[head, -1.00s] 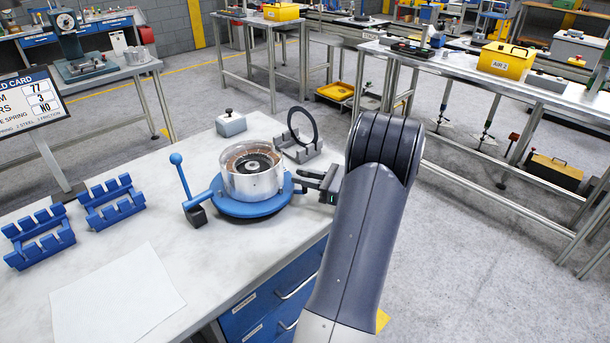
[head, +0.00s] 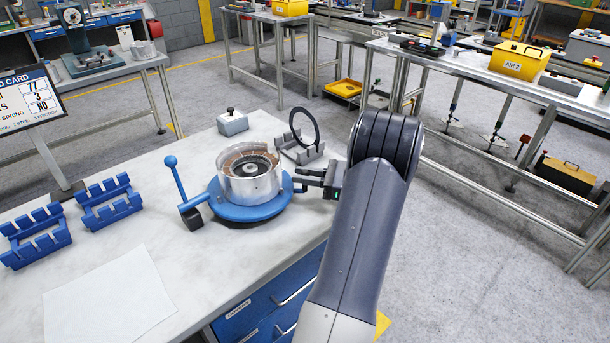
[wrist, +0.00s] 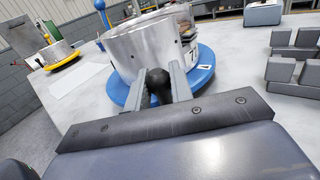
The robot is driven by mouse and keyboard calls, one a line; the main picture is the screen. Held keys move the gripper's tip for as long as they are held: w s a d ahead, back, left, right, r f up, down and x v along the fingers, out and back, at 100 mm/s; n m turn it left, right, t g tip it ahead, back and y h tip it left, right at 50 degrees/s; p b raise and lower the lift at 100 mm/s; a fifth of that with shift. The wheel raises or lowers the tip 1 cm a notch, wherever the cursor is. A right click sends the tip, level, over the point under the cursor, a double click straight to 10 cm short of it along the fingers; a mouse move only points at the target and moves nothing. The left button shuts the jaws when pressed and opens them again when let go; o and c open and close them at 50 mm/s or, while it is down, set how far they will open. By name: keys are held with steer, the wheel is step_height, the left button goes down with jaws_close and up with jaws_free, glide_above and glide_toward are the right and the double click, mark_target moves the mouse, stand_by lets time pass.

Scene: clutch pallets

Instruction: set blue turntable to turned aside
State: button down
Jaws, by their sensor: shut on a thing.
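The blue turntable (head: 250,212) is a round blue disc on the pale bench, bearing a silver drum (head: 252,188) with brown rings inside. A blue lever with a ball top (head: 170,161) rises at its left, above a dark block. My gripper (head: 302,180) is at the turntable's right edge. In the wrist view, my gripper (wrist: 158,88) is shut on a black round knob (wrist: 158,80) close to the drum wall. The turntable (wrist: 205,62) shows behind the fingers there, with small white number labels. In the head view the knob is hidden by the fingers.
A dark ring (head: 304,127) stands in a grey holder (head: 298,152) just behind my gripper. A grey block (head: 232,124) sits farther back. Two blue racks (head: 36,236) (head: 108,203) and a white sheet (head: 108,300) are at the left and front.

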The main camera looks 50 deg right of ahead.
steer(key=c, duration=1.3)
jaws_free()
steer(key=shift+d, duration=0.1)
steer(key=b+v, duration=0.1)
steer(key=v, duration=0.9)
steer(key=shift+s+d, duration=0.15)
steer(key=shift+s, duration=0.15)
